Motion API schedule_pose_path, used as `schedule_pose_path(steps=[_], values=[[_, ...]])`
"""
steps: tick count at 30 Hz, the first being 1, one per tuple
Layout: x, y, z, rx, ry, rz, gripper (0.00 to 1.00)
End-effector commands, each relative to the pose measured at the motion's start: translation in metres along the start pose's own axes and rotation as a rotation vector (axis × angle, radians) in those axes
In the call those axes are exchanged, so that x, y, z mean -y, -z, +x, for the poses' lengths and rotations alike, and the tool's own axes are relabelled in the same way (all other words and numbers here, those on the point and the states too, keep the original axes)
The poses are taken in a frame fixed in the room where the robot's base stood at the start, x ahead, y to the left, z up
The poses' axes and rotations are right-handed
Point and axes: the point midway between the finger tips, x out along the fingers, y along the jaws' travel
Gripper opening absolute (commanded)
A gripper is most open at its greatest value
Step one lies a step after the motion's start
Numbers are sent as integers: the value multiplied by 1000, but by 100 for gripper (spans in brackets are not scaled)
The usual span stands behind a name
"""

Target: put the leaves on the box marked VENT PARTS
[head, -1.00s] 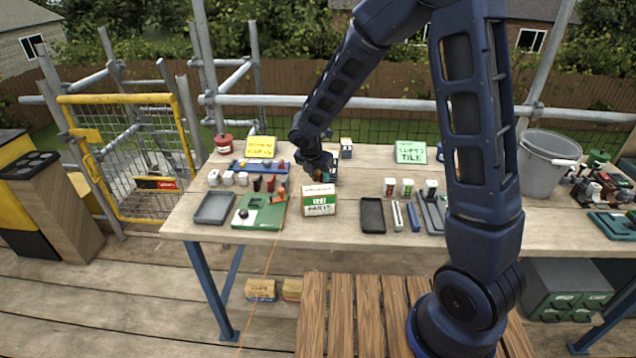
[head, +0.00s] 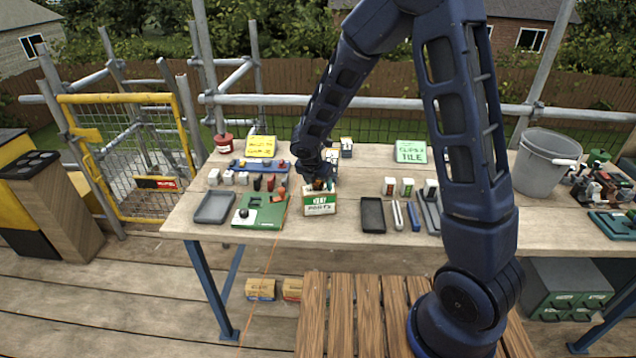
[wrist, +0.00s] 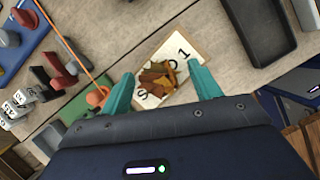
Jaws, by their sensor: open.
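The box marked VENT PARTS (head: 320,206) stands on the table, white with a green band. My gripper (head: 322,183) is just above its top. In the wrist view my gripper (wrist: 162,88) is open, with its two teal fingers apart. A small pile of brown and orange leaves (wrist: 160,76) lies between the fingertips, over the pale box top (wrist: 188,48). The leaves appear to rest on the box top, and the fingers do not grip them. In the head view the leaves are mostly hidden by my gripper.
Left of the box are a green board (head: 262,212) with small parts and a grey tray (head: 214,207). A grey bucket (head: 545,162) stands further right. Bare tabletop shows behind the black tray.

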Motion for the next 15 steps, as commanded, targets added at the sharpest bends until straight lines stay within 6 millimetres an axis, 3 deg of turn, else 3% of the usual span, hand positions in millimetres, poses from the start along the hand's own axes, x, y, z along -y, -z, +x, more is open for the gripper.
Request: schedule_pose_path(steps=[8,15], values=[[0,-2,-13,1,-3,1,63],[-1,-2,-54,2,-4,2,63]])
